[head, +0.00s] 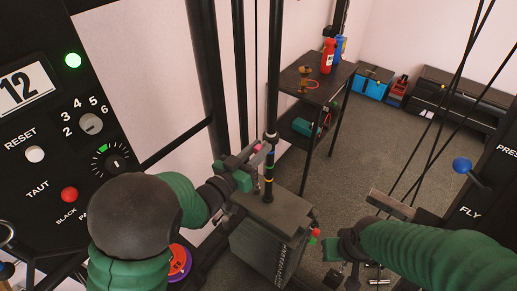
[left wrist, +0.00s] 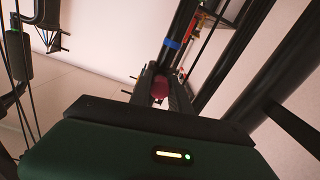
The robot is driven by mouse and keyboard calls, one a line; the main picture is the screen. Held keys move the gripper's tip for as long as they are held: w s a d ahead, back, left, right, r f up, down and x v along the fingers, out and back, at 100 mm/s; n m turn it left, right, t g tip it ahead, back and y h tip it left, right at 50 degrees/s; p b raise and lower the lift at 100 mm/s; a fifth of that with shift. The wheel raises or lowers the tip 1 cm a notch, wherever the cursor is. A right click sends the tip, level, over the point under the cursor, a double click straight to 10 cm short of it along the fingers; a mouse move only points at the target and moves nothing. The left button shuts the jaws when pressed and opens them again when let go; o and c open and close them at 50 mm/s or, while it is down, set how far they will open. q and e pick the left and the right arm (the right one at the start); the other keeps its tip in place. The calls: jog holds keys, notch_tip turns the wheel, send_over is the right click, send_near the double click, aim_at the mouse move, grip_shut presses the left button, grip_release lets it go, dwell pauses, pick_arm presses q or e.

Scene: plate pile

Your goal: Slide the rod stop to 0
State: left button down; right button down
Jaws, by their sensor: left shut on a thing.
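A dark upright rod (head: 273,70) has a collar near mid-height and coloured bands (head: 269,180) lower down, above a dark weight block (head: 270,245). My left gripper (head: 264,152) is at the rod, just below the collar. It is shut on a pink-red knob (left wrist: 160,87), which I take to be the rod stop; the fingers partly hide it. In the left wrist view the rod runs up beyond the knob, with a blue band (left wrist: 172,43). My right gripper (head: 345,268) hangs low, away from the rod; its fingertips are unclear.
A black panel at left has a display (head: 25,87) reading 12, a lit green lamp (head: 73,60), a dial and buttons. A blue knob (head: 462,165) is at right. A shelf (head: 318,82) with bottles stands behind. Cables run beside the rod. Grey floor lies open beyond.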

pick_arm(q)
notch_tip(320, 180, down, 21)
jog(key=b, duration=1.7)
jog(key=shift+f, duration=0.2)
jog(key=shift+s, duration=0.1)
jog(key=shift+f, duration=0.1)
jog(key=c, duration=1.2)
grip_release()
